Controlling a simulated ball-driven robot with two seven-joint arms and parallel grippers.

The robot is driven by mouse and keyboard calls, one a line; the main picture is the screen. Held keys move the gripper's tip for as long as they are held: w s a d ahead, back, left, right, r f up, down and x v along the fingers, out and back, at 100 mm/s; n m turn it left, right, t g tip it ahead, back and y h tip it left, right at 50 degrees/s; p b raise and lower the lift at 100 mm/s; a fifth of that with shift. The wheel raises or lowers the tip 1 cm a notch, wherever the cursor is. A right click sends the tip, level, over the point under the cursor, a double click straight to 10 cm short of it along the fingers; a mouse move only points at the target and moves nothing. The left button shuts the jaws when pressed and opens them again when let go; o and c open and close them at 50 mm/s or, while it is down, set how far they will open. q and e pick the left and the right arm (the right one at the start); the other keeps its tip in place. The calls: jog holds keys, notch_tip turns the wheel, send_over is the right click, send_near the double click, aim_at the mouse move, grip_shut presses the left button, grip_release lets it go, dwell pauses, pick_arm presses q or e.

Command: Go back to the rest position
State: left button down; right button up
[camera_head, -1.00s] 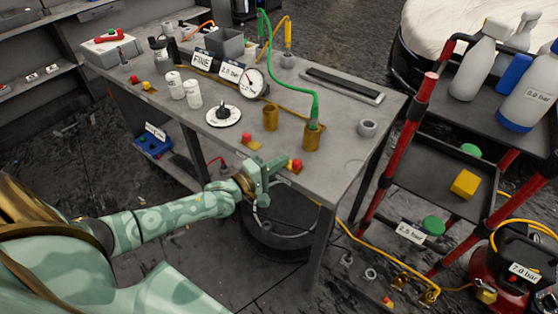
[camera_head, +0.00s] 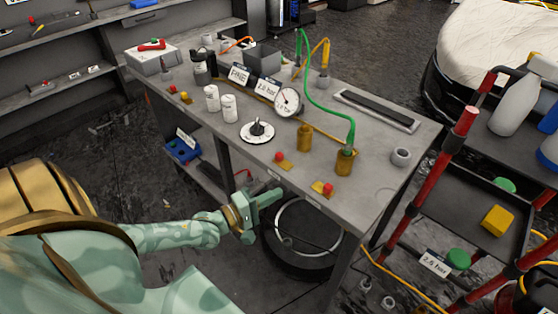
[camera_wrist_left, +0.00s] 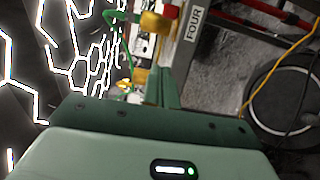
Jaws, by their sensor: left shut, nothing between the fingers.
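My left gripper (camera_head: 272,194) is green and hangs just off the front edge of the grey workbench (camera_head: 372,185), below the level of its top. It is shut and empty. In the left wrist view my left gripper (camera_wrist_left: 165,88) shows from behind its palm, with a label reading FOUR (camera_wrist_left: 194,24) close by. My right gripper is not in either view.
On the bench stand a gauge (camera_head: 288,101), a black knob on a white dial (camera_head: 257,131), white canisters (camera_head: 229,108), brass cups (camera_head: 304,138) and red buttons (camera_head: 280,157). A red-framed cart (camera_head: 455,140) stands right. A black round thing (camera_head: 300,265) lies under the bench.

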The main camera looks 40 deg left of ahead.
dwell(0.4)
pick_arm(q)
jog(key=s+a+f+m+g+y, duration=0.25)
jog(key=s+f+m, duration=0.2)
jog(key=f, duration=0.35)
jog(key=s+a+f+m+g+y, duration=0.1)
jog(key=s+a+f+m+g, duration=0.1)
jog(key=s+f+m+g, duration=0.5)
jog(key=s+a+f+m+t+y, duration=0.1)
jog(key=s+a+f+m+y, duration=0.2)
jog(key=f, duration=0.7)
jog(key=s+d+f+m+g, duration=0.25)
jog(key=s+f, duration=0.25)
jog(key=s, duration=0.4)
jog(key=s+d+f+m+g, duration=0.2)
jog(key=s+d+f+g, duration=0.15)
jog(key=s+f, duration=0.4)
jog(key=s+d+g, duration=0.2)
jog(key=s+d, duration=0.7)
jog(key=shift+s+n+h, duration=0.35)
jog(key=shift+n+h, duration=0.05)
jog(key=shift+h, duration=0.05)
